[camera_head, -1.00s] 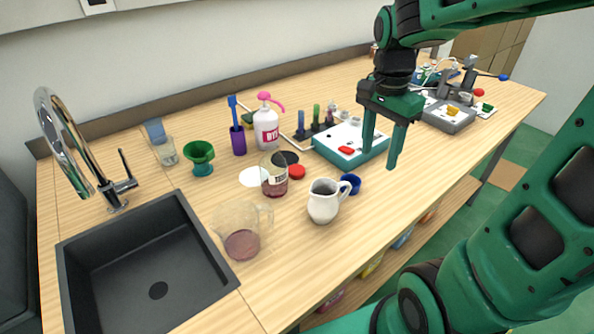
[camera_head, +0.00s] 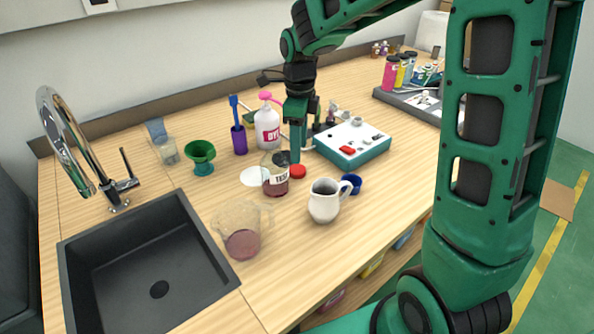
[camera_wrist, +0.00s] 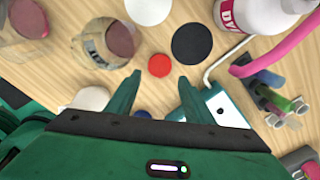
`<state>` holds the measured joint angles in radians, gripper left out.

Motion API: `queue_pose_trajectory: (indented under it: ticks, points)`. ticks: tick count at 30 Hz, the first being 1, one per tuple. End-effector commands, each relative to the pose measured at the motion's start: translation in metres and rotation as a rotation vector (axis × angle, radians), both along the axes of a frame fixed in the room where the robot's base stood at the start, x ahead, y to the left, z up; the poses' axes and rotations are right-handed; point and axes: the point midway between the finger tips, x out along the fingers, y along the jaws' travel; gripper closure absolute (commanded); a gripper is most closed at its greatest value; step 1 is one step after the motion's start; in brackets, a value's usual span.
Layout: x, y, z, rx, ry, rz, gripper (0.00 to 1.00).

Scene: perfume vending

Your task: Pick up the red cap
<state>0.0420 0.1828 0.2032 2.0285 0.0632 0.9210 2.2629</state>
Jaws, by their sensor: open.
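The red cap (camera_head: 298,171) is a small round disc lying on the wooden counter, to the right of the TEST beaker (camera_head: 275,182). In the wrist view the red cap (camera_wrist: 159,65) lies just beyond and between the tips of my fingers, with nothing in the jaws. My gripper (camera_wrist: 172,78) is open and points down at it. In the head view my gripper (camera_head: 296,140) hangs above the cap, close to the beaker. I cannot tell its exact height over the cap.
The beaker (camera_wrist: 108,42) stands close to my left finger. A black disc (camera_wrist: 192,44), a white disc (camera_wrist: 148,8) and the DYE bottle (camera_wrist: 245,15) are beyond the cap. The blue-white device (camera_head: 352,143), white pitcher (camera_head: 324,206) and blue cap (camera_head: 351,184) stand nearby.

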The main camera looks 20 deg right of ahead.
Motion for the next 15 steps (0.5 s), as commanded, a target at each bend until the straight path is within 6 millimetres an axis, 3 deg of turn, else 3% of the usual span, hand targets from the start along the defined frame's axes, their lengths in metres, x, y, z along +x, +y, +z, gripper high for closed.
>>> queue_pose_trajectory:
  ticks: [8,15]
  points:
    - [0.0,0.0,-0.021,-0.001,0.001,0.001,0.53]
    - [0.003,0.004,-0.053,-0.001,0.003,0.001,0.53]
